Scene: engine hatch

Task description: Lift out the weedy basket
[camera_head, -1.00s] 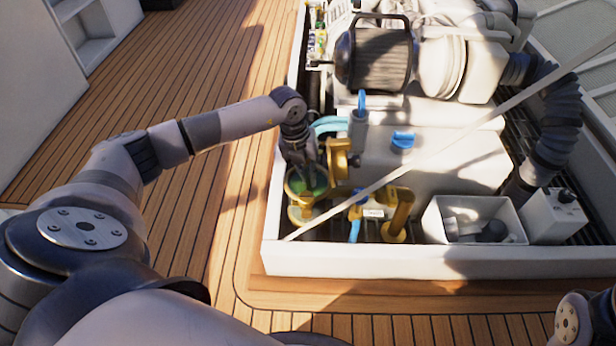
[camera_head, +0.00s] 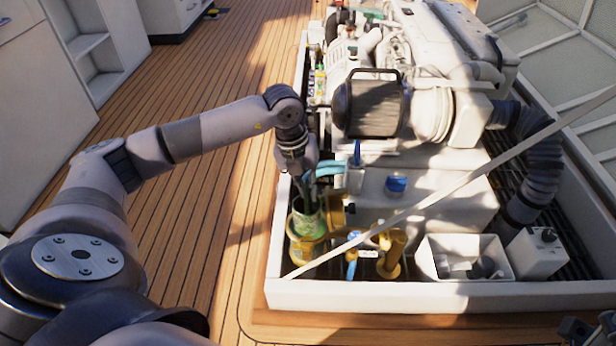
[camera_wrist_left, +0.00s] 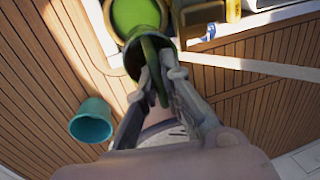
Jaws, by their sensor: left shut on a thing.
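The weedy basket (camera_head: 308,222) is a green, mottled cylinder. In the head view it stands upright, its upper part above the brass strainer body (camera_head: 305,248) at the hatch's near left corner. Its lower end is hidden by the brass rim, so I cannot tell whether it is clear. My left gripper (camera_head: 304,187) is directly above, shut on the basket's top. In the left wrist view, the fingers (camera_wrist_left: 157,90) close on a green loop of the basket (camera_wrist_left: 140,50). The green opening of the strainer (camera_wrist_left: 133,14) lies beyond.
A teal bucket (camera_wrist_left: 92,121) stands on the wooden deck in the left wrist view. A white hatch coaming (camera_head: 400,296) surrounds the engine. A pale strap (camera_head: 440,200) crosses diagonally near the strainer. Brass valve pipes (camera_head: 390,252) and a white bin (camera_head: 428,264) are to the right.

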